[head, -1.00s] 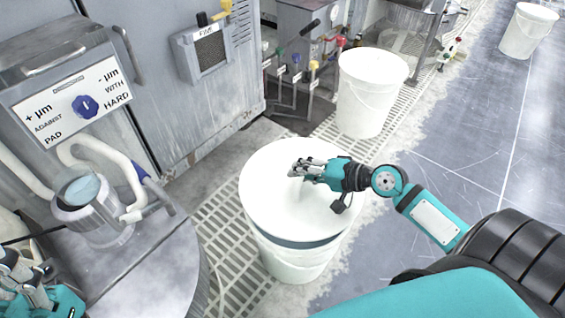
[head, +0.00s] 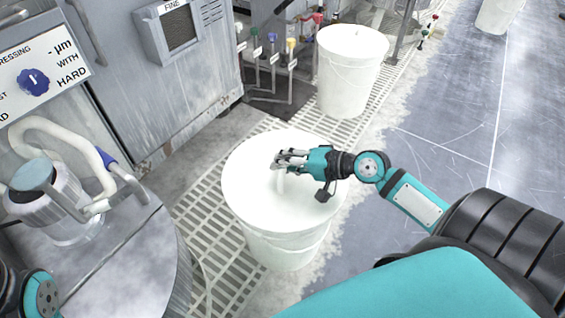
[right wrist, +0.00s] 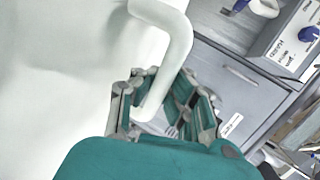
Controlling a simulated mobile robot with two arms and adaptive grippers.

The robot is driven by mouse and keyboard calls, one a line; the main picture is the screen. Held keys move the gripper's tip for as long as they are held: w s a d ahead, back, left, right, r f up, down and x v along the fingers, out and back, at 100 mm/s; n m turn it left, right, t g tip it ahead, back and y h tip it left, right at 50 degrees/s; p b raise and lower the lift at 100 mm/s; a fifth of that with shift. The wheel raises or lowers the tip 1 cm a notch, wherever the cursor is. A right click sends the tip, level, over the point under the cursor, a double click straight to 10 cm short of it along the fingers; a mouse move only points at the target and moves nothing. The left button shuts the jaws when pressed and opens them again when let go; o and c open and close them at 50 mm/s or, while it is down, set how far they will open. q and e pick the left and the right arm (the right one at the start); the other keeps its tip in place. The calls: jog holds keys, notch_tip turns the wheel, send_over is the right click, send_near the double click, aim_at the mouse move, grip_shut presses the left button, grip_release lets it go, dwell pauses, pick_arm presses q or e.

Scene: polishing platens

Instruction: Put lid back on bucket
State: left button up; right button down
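A white bucket (head: 285,247) stands upright on the floor grating in the middle of the head view. Its round white lid (head: 318,205) covers the top, with no clear gap along the front edge. My right gripper (head: 279,160) is over the lid, at its white handle (head: 281,184). In the right wrist view, the curved handle (right wrist: 178,50) passes between the spread fingers (right wrist: 165,105), with room beside it. My left gripper is out of view; only part of my left arm shows at the lower left.
Another white bucket (head: 350,85) stands behind. A grey machine cabinet (head: 170,100) and a round metal platen (head: 130,255) with a white-hosed fitting (head: 45,205) are at the left. Coloured valves (head: 272,42) stand at the back.

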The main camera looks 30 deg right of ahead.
jog(key=shift+f, duration=0.4)
dwell(0.3)
jog(key=c, duration=1.4)
grip_release()
